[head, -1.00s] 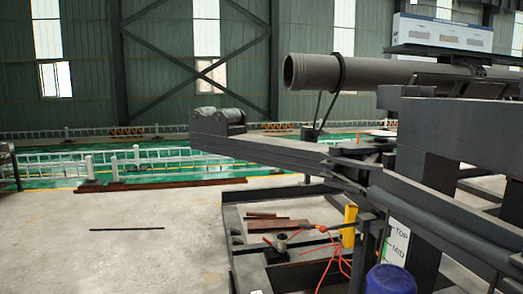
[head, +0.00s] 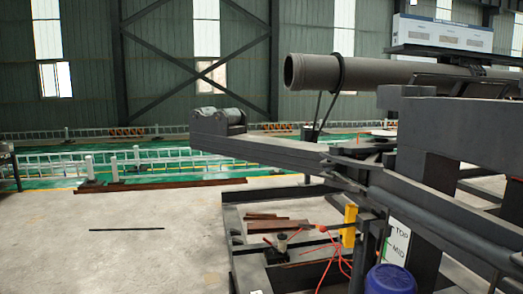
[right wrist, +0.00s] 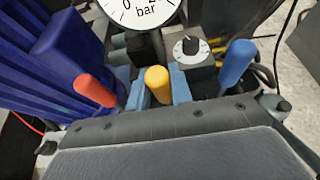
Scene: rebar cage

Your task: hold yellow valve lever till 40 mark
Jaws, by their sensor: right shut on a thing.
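The yellow valve lever (right wrist: 158,84) stands in the middle of the right wrist view. My right gripper (right wrist: 160,96) is shut on it, with a blue-grey finger pad on each side. A red lever (right wrist: 95,90) leans to the left of it and a blue lever (right wrist: 236,66) stands to the right. A white pressure gauge (right wrist: 143,10) marked "bar" is cut off by the top edge. No needle and no 40 mark can be made out on its visible part. Neither gripper shows in the head view, and my left gripper is in no view.
A black knob on a white dial (right wrist: 191,47) sits behind the levers. Blue ribbed housing (right wrist: 62,45) fills the left side, close to the red lever. In the head view, dark steel framing (head: 440,165) stands at right and open concrete floor (head: 130,255) lies at left.

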